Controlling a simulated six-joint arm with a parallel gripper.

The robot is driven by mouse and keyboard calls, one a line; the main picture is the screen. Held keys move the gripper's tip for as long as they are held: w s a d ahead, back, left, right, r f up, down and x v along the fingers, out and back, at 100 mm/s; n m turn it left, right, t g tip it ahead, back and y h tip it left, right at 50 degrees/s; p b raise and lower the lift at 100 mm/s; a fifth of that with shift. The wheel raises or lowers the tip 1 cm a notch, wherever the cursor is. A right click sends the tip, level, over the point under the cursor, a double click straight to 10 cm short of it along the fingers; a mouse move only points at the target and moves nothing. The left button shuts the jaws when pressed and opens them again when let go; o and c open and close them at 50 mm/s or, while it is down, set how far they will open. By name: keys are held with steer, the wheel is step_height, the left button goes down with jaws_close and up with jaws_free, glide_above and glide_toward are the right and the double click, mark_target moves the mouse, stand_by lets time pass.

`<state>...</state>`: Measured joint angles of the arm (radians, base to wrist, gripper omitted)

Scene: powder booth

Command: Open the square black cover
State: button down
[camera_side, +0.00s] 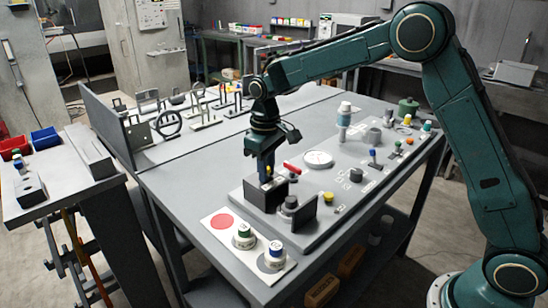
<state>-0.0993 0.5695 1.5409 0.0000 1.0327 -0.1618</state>
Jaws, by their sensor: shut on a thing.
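The square black cover (262,198) is at the near left end of the grey panel board, its dark face toward the camera. My gripper (267,178) points down at its top edge and is shut on it. The fingertips are small and partly hidden, so the exact grip is unclear. A second dark square plate (304,213) stands upright just to the right, with a round dark knob (291,202) beside it.
A red handle (291,168) and a yellow button (327,197) are close on the board. A white round dial (318,158) lies behind. Jars (244,237) stand on a white sheet in front. Metal parts on stands (167,122) fill the left rear table.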

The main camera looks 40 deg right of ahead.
steer(key=c, duration=1.3)
jaws_free()
steer(key=shift+r, duration=0.2)
step_height(320, 180, up, 14)
steer(key=shift+f, duration=0.25)
steer(key=shift+s+r, duration=0.1)
